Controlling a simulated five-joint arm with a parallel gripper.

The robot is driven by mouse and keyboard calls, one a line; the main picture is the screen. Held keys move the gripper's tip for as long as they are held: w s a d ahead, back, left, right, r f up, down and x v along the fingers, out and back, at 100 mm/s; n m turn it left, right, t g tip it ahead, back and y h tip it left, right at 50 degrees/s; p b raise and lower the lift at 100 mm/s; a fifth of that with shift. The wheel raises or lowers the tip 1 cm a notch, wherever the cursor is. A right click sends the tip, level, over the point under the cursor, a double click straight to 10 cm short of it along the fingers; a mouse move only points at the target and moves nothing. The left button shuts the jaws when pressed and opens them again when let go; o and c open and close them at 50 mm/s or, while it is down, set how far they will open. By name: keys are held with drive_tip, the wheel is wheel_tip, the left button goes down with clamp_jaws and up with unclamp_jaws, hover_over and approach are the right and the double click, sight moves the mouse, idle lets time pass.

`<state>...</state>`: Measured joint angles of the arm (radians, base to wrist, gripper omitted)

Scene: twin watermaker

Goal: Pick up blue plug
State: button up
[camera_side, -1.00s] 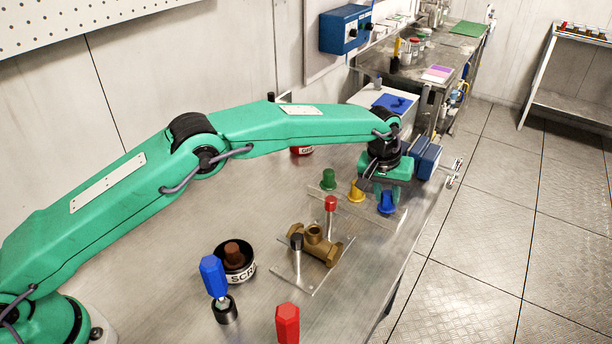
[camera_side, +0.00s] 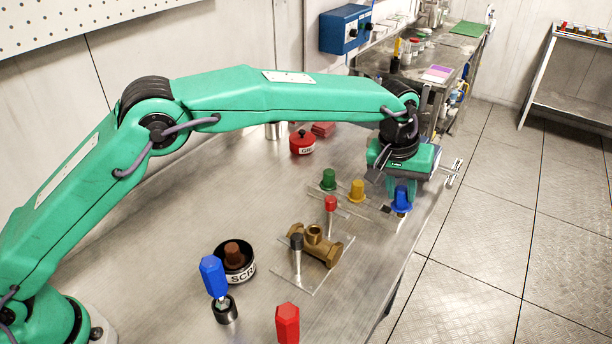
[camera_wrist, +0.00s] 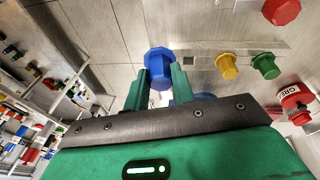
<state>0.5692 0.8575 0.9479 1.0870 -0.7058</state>
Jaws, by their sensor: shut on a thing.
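The blue plug (camera_side: 401,197) is between the fingers of my gripper (camera_side: 401,190), near the table's right edge. Its wide blue end faces the camera in the wrist view (camera_wrist: 160,62), with one green finger of my gripper (camera_wrist: 160,84) on each side. My gripper is shut on it. In the side view it appears slightly raised, away from a dark spot on the clear plate (camera_side: 368,213). The gap beneath it is hard to judge.
A yellow plug (camera_side: 357,191) and a green plug (camera_side: 328,180) stand to the left of the blue one. A red pot (camera_side: 302,143) stands behind. The table edge and open floor are to the right.

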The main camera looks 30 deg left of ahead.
drive_tip(key=shift+s+d+r, duration=0.5)
drive_tip(key=shift+s, duration=0.25)
drive_tip(key=shift+s+d+r, duration=0.45)
drive_tip(key=shift+s+r, duration=0.05)
drive_tip(key=shift+s, duration=0.2)
drive_tip(key=shift+o, duration=0.9)
drive_tip(key=shift+c, duration=0.4)
drive_tip(key=shift+r, duration=0.2)
